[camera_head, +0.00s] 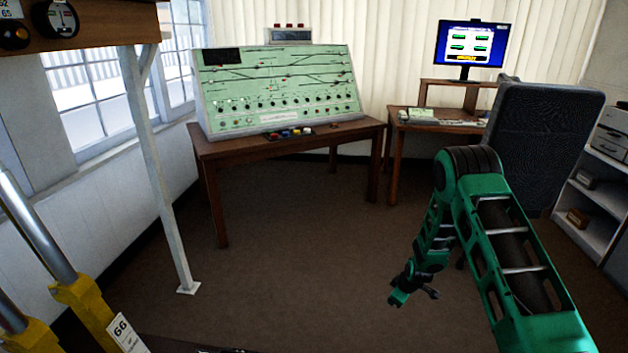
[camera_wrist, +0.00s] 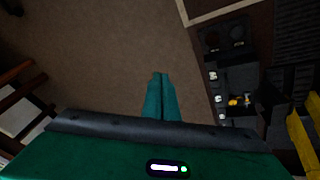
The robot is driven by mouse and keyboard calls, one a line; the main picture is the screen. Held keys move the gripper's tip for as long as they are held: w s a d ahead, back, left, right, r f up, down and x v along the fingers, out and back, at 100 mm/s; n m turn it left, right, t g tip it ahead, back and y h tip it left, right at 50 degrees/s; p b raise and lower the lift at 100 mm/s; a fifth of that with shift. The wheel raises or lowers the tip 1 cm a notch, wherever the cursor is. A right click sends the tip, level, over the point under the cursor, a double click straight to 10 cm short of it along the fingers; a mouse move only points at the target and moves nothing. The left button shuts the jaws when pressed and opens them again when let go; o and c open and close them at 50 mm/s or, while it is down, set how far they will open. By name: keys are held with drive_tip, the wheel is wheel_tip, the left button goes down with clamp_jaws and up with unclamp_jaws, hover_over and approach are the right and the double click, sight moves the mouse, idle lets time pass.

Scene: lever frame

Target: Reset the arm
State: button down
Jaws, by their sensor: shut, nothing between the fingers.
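My arm is green with dark joints and reaches in from the lower right of the head view. It bends at an elbow, and its forearm hangs down. My gripper (camera_head: 414,294) is at its lower end, over the brown floor and apart from the furniture. In the wrist view, the two green fingers of my gripper (camera_wrist: 161,76) lie together, shut, with nothing between them. Bare floor shows beyond the fingertips.
A wooden table (camera_head: 290,146) carries a green control panel (camera_head: 278,88). A desk (camera_head: 432,125) with a monitor (camera_head: 471,44) stands behind. A dark chair (camera_head: 540,140) is close behind my arm. Yellow levers (camera_head: 85,305) and a white post (camera_head: 155,170) are at left. Mid-floor is clear.

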drive_tip(key=s+d+r+m+g+h, duration=0.1)
drive_tip(key=s+d+r+m, duration=0.3)
drive_tip(key=r, duration=0.6)
drive_tip(key=s+d+r+m, duration=0.1)
drive_tip(key=s+d+r, duration=0.5)
drive_tip(key=r, duration=0.5)
drive_tip(key=s+d+r+m+g+h, duration=0.1)
drive_tip(key=s+d+r+m, duration=0.2)
drive_tip(key=s+r, duration=0.5)
drive_tip(key=s+r+m+g, duration=0.1)
drive_tip(key=s+r+m, duration=0.3)
drive_tip(key=s, duration=1.1)
drive_tip(key=s+r+m+g+y, duration=0.1)
drive_tip(key=s+r+m, duration=0.3)
drive_tip(key=s+r, duration=0.7)
drive_tip(key=s, duration=0.5)
drive_tip(key=shift+a+m, duration=0.3)
drive_tip(key=shift+a, duration=0.1)
